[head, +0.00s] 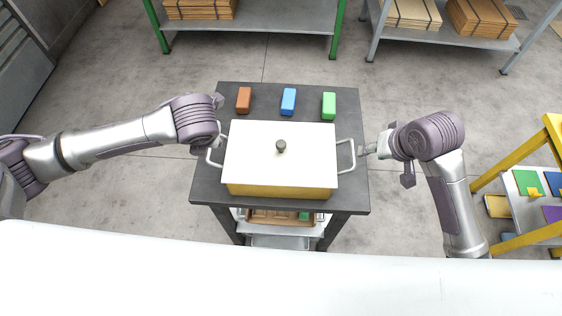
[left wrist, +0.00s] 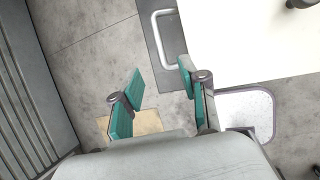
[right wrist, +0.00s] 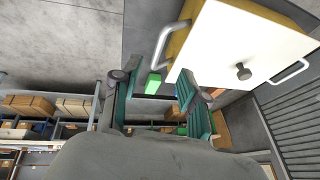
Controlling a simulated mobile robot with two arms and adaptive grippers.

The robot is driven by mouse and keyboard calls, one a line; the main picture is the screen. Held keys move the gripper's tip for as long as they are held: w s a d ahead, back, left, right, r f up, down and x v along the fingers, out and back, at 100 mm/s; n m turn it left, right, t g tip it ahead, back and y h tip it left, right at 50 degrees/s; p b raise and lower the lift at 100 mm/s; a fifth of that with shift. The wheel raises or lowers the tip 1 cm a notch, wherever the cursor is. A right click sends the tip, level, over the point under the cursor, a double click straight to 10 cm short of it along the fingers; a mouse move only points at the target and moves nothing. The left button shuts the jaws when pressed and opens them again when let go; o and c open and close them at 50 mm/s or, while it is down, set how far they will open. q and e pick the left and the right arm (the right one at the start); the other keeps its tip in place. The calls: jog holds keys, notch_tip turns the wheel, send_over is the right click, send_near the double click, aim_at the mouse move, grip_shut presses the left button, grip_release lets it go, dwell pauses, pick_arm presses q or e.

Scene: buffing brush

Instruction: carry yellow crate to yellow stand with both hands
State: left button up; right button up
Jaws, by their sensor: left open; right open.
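The yellow crate (head: 280,191), with a white lid and a dark knob, sits on a dark table. It has a pale handle on each side. My left gripper (left wrist: 162,82) is open; the crate's left handle (left wrist: 163,40) lies ahead of its fingers, not between them. My right gripper (right wrist: 157,88) is open; the right handle (right wrist: 166,52) shows just beyond its fingertips. In the head view my right gripper (head: 368,151) is just right of that handle, and my left wrist partly hides the left gripper. The yellow stand (head: 505,162) is partly visible at the right edge.
An orange block (head: 243,100), a blue block (head: 288,101) and a green block (head: 329,105) stand on the dark table (head: 210,190) behind the crate. Shelves with cartons (head: 250,15) stand at the back. Open floor lies between the table and the yellow stand.

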aim_at(354, 158)
pick_arm(q)
jog(key=x, duration=1.3)
jog(key=shift+f, duration=0.1)
pick_arm(e)
jog(key=x, duration=1.3)
jog(key=shift+f, duration=0.15)
pick_arm(q)
grip_shut()
pick_arm(e)
grip_shut()
pick_arm(q)
jog(key=shift+w, duration=0.1)
